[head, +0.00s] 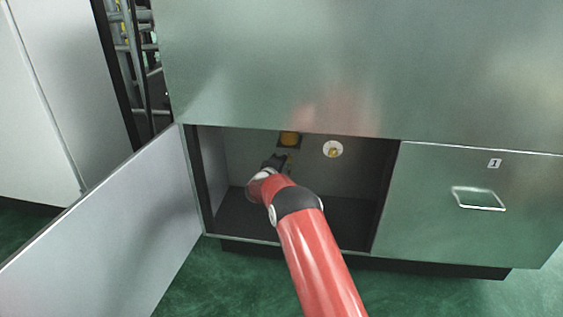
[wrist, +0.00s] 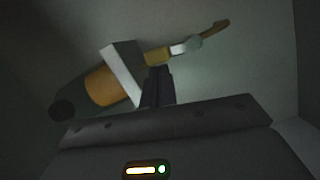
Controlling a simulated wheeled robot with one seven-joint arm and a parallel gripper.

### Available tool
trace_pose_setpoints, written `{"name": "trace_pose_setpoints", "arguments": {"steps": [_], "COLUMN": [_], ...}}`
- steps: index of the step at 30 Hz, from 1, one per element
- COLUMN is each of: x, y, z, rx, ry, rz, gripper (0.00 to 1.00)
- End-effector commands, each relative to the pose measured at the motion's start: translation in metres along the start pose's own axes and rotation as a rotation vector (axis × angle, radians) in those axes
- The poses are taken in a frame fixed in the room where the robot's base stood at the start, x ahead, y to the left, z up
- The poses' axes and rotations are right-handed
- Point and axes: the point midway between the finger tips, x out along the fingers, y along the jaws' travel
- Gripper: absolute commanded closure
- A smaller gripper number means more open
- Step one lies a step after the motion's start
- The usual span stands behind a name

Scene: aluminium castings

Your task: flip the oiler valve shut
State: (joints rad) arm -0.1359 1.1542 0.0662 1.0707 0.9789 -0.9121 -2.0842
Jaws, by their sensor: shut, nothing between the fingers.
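The oiler (wrist: 105,87) shows in the wrist view as an amber cylinder with a dark end and a pale bracket plate. A brass fitting (wrist: 158,57) runs from it to a pale joint with a yellow-brown valve lever (wrist: 215,30), slanting up to the right. In the head view the oiler's amber body (head: 290,139) shows high on the cabinet's back wall. My gripper (wrist: 160,72) is shut and empty, its dark fingertips just below the brass fitting. I cannot tell whether they touch it. In the head view my gripper (head: 277,162) is inside the cabinet, partly hidden by my wrist.
The open cabinet (head: 345,215) surrounds my forearm, with side walls close by. Its door (head: 120,215) is swung open to the left. A round white dial with a brass centre (head: 333,149) is on the back wall, right of the oiler. A closed panel with a handle (head: 478,199) stands at right.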

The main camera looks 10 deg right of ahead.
Motion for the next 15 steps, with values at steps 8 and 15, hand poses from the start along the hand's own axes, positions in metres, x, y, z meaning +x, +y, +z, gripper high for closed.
{"name": "trace_pose_setpoints", "arguments": {"steps": [8,15], "x": [0.0007,0.0021], "y": [0.0018,0.0047], "z": [0.0027,0.0077], "rx": [0.049,0.136], "ry": [-0.001,-0.002], "rz": [-0.013,-0.035], "gripper": [1.0,1.0]}}
